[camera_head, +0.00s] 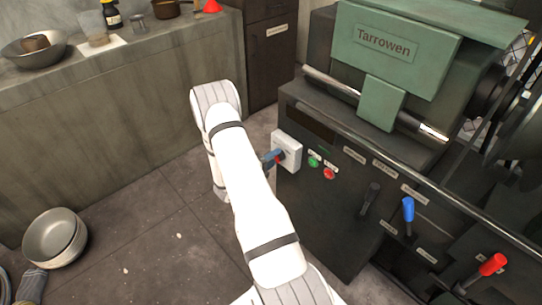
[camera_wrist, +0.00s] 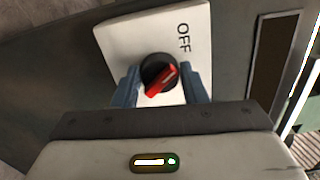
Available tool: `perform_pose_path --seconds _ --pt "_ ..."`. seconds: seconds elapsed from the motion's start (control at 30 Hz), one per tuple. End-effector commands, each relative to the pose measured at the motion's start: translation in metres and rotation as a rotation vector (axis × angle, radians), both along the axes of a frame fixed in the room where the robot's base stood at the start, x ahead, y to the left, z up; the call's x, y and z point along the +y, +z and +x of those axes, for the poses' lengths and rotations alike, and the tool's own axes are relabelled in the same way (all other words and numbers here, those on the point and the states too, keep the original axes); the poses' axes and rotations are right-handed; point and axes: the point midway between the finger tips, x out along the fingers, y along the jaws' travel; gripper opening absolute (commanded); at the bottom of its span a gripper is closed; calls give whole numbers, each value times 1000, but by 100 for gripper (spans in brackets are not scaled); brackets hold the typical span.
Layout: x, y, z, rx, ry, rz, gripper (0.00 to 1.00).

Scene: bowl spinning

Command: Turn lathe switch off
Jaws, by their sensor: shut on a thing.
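The lathe switch (camera_wrist: 158,78) is a round black knob with a red handle on a white plate (camera_wrist: 120,38). In the wrist view the red handle lies diagonally, from lower left to upper right. The word OFF is printed on the plate at the upper right of the knob, turned sideways. My gripper (camera_wrist: 161,71) has its two blue-grey fingers on either side of the knob and is shut on it. In the head view my gripper (camera_head: 272,158) reaches the white switch box (camera_head: 287,147) on the lathe's front; the knob is mostly hidden there.
The dark lathe (camera_head: 330,215) with a green cover stands at the right. A green button (camera_head: 313,162) and a red button (camera_head: 329,174) sit close to the switch box. Blue-handled (camera_head: 408,209) and red-handled (camera_head: 493,264) levers stick out farther right. A bowl (camera_head: 55,238) sits at the lower left.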

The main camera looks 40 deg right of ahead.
Motion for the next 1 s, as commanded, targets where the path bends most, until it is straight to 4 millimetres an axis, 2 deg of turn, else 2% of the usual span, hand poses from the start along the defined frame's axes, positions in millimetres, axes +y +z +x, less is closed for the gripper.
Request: perform_pose_path --seconds 0.3,0.83,0.87,1.0 --pt "-2 1 -1 112 -6 -10 16" --pt "-1 0 -1 133 -5 -11 16" --pt "-1 0 -1 133 -5 -11 40" --pt "-1 0 -1 133 -3 -10 52"
